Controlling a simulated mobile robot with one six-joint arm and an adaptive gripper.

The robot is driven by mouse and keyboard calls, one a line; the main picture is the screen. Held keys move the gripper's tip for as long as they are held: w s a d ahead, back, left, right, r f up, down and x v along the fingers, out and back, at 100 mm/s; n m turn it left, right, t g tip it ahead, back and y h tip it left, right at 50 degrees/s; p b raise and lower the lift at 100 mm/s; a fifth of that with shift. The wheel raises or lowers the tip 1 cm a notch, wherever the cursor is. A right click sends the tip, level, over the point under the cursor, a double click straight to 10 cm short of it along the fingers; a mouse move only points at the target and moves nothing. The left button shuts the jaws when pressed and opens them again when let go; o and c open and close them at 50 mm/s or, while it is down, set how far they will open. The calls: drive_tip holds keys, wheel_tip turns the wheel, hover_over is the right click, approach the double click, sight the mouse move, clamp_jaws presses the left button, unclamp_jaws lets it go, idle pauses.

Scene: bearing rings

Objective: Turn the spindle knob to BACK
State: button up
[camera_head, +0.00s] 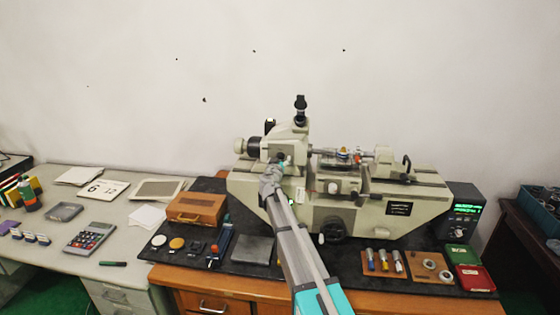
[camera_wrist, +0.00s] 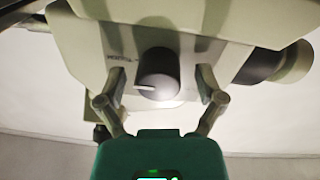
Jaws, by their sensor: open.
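The spindle knob (camera_wrist: 158,75) is a dark grey round knob with a white pointer line on the front of the cream machine. In the wrist view its pointer line points to the left, and a small printed label sits to its left, too blurred to read surely. My gripper (camera_wrist: 158,92) is open, with one finger on each side of the knob and a gap on both sides. In the head view my gripper (camera_head: 279,163) reaches the left part of the measuring machine (camera_head: 400,207), and the arm hides most of the knob there.
A black eyepiece (camera_head: 300,103) rises above the machine's head. A wooden box (camera_head: 196,208) stands to the left on the black mat. A display unit (camera_head: 464,215) and green and red boxes (camera_head: 476,278) stand at right. A calculator (camera_head: 90,237) lies on the left desk.

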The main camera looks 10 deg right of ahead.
drive_tip(key=shift+w, duration=0.1)
drive_tip(key=c, duration=1.1)
drive_tip(key=shift+c, duration=0.2)
drive_tip(key=shift+n, duration=0.5)
drive_tip(key=n, duration=0.8)
drive_tip(key=shift+d, duration=0.1)
drive_tip(key=n, duration=0.4)
drive_tip(key=shift+n+b, duration=0.3)
drive_tip(key=n, duration=0.4)
drive_tip(key=shift+r+n+y, duration=0.1)
drive_tip(key=shift+n+y, duration=0.2)
drive_tip(key=shift+n, duration=0.1)
